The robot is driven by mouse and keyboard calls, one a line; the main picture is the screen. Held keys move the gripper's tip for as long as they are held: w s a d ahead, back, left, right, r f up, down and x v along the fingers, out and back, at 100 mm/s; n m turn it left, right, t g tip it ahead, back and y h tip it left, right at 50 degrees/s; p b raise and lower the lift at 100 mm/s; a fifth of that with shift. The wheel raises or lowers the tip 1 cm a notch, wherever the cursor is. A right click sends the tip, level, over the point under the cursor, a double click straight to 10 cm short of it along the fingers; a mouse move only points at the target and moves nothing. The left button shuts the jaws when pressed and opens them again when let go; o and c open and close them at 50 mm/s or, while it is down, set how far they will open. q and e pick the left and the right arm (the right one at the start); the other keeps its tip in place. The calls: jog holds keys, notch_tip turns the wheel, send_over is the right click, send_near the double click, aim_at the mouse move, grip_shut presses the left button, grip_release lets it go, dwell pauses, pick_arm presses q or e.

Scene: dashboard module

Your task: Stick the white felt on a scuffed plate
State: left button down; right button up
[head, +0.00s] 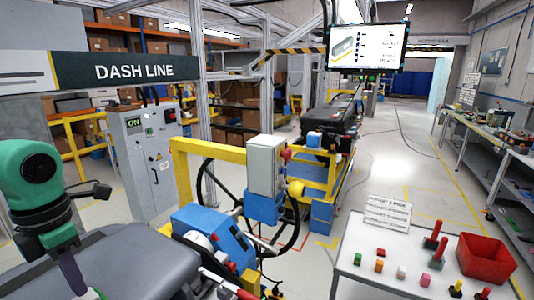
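A small white block (401,272), which may be the white felt, stands on the white table (350,272) at the lower right. I cannot make out a scuffed plate; a dark grey panel (120,262) fills the lower left. My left arm comes in from the left with a green joint. My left gripper (75,278) points down over the panel's left part, far from the white block. Its fingertips are not clear, and nothing is clearly held.
A red bin (486,258) stands at the table's right, beside upright red-and-green handled pieces (434,247). White cards (388,211) stand at its back edge. A blue machine (215,238) and yellow frame (215,152) stand between panel and table. Floor behind the table is clear.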

aim_at(84, 298)
dwell(0.5)
pick_arm(q)
jog(key=shift+f+b, duration=0.65)
jog(key=shift+f, duration=0.2)
dwell(0.3)
jog(key=shift+s+f, duration=0.1)
jog(key=shift+f, duration=0.1)
dwell(0.4)
notch_tip(84, 298, up, 6)
jog(key=p, duration=0.3)
jog(key=shift+r, duration=1.1)
jog(key=shift+f, duration=0.1)
